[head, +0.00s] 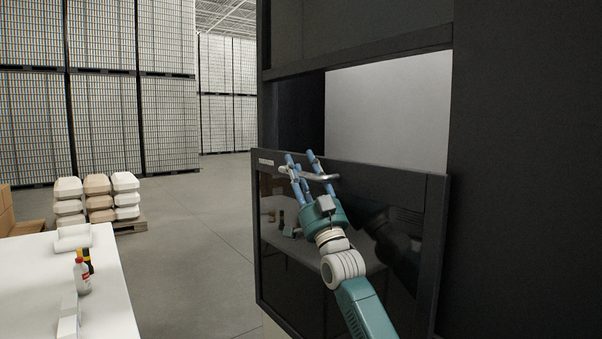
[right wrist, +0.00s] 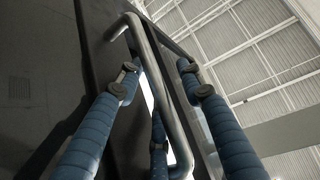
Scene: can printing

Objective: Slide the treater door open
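The treater door (head: 380,283) is a dark glass panel in a black frame, on the right half of the head view. Its metal bar handle (head: 322,177) sits near the top edge. My right gripper (head: 303,166) is at this handle, its blue fingers spread. In the right wrist view the handle (right wrist: 163,90) runs between the fingers of my right gripper (right wrist: 158,75). The fingers lie on both sides of the bar and look apart from it; I cannot tell whether any finger touches it. My left gripper is not in view.
Above the door is an opening with a pale grey surface (head: 390,110) behind it. A white table (head: 105,310) with small bottles (head: 82,276) stands at lower left. Stacked pale blocks (head: 98,198) and tall can pallets (head: 100,110) stand farther back. The floor between is clear.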

